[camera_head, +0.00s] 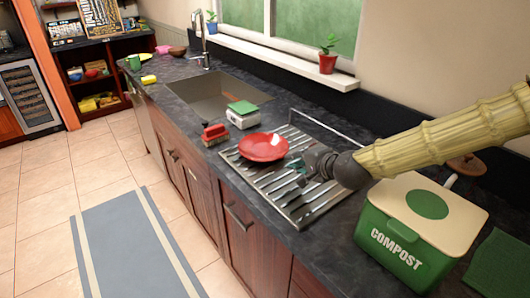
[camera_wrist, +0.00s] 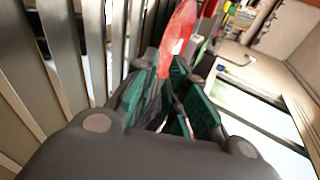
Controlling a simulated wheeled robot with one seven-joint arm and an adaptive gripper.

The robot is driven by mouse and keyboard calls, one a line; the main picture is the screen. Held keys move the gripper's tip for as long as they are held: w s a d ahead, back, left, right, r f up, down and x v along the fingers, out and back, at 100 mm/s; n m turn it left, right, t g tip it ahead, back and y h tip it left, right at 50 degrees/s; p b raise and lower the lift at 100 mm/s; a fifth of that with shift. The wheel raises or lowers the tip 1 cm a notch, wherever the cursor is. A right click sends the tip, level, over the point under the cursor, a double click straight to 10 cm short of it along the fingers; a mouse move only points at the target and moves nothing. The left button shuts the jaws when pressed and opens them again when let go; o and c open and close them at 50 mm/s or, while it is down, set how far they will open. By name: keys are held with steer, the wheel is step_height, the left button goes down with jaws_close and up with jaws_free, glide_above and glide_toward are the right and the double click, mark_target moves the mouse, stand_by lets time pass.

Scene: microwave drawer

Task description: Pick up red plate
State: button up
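The red plate (camera_head: 263,146) lies on the slatted metal drainer (camera_head: 309,213) beside the sink. My gripper (camera_head: 291,168) is low over the drainer, just to the right of the plate, with its tips close to the plate's near right edge. In the wrist view, the plate (camera_wrist: 178,36) shows edge-on beyond the dark green fingers (camera_wrist: 170,88). The fingers stand apart with a gap between them. The plate's rim lies at or just past the tips; I cannot tell whether it touches them.
A green and white compost bin (camera_head: 416,229) stands right of the drainer, under my arm. A red sponge or brush (camera_head: 215,134) and a white box with a green top (camera_head: 243,114) sit left of the plate. The sink (camera_head: 212,95) lies beyond. A potted plant (camera_head: 328,60) stands on the sill.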

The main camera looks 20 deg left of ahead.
mark_target(277, 156)
steer(key=p+x, duration=0.1)
steer(key=x, duration=0.4)
steer(key=shift+w+f, duration=0.1)
steer(key=shift+a+p+x, duration=0.2)
steer(key=shift+p+x, duration=0.85)
steer(key=shift+x, duration=1.3)
steer(key=shift+w+a, duration=0.1)
steer(key=shift+a, duration=0.05)
jaws_close()
